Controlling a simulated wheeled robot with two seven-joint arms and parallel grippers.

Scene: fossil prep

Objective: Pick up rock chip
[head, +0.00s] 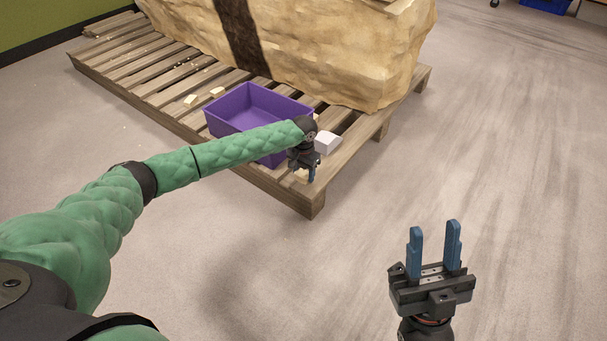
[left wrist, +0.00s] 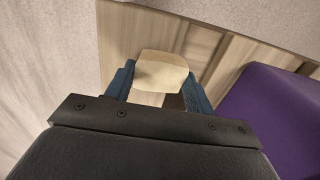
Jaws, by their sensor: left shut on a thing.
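A pale cream rock chip (left wrist: 160,72) sits between the blue fingers of my left gripper (left wrist: 160,88) in the left wrist view, and the gripper is shut on it. In the head view my left gripper (head: 305,172) is low over the near right corner of the wooden pallet, beside the purple bin; the chip there is mostly hidden by the gripper. I cannot tell whether the chip touches the pallet boards. My right gripper (head: 434,250) is open and empty above the floor, fingers pointing up in the picture.
The purple bin (head: 222,121) stands on the pallet (head: 168,96) and shows in the left wrist view (left wrist: 265,120). A white block (head: 327,142) lies right of the gripper. Other pale chips (head: 190,100) lie left of the bin. A large rock (head: 330,55) rises behind. Floor at right is clear.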

